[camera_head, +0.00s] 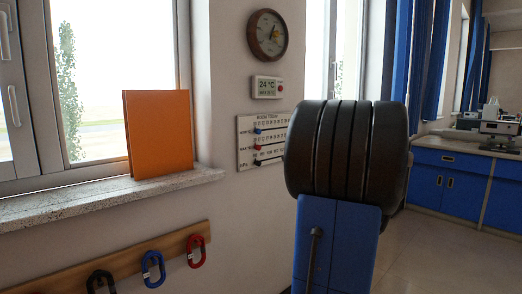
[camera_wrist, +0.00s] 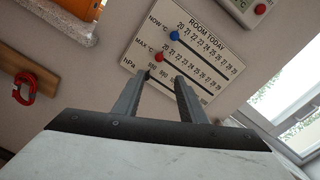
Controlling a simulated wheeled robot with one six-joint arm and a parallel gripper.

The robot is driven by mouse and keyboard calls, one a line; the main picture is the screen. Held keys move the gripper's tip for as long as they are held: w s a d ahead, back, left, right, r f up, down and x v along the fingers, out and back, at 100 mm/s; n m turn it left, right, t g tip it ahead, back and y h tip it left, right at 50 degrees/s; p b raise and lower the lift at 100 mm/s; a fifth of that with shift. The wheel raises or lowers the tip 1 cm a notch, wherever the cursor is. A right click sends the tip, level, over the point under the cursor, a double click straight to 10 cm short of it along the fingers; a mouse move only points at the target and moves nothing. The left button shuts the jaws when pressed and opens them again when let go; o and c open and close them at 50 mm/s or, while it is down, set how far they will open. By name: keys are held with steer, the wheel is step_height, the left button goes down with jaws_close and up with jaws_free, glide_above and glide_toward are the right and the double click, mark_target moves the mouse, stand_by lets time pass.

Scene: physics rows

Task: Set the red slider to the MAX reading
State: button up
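The white board headed ROOM TODAY (camera_wrist: 207,33) hangs on the wall and shows tilted in the wrist view. Its red slider (camera_wrist: 159,57) sits at the left, low-number end of the MAX °C row. A blue slider (camera_wrist: 174,35) sits at the left end of the NOW °C row above. My gripper (camera_wrist: 164,77) is open and empty, with its two fingers pointing at the board just below the red slider. The left fingertip covers the start of the hPa row. A display (camera_head: 267,87) above the board reads 24 °C; its smaller line is unreadable.
An orange book-like block (camera_head: 158,134) stands on the stone windowsill (camera_head: 110,193). Black, blue (camera_head: 153,268) and red (camera_head: 196,250) rings hang from a wooden rail. My arm hides the gripper in the head view.

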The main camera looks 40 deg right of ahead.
mark_target(260, 148)
steer(key=w, duration=1.7)
steer(key=shift+a, duration=0.4)
jaws_close()
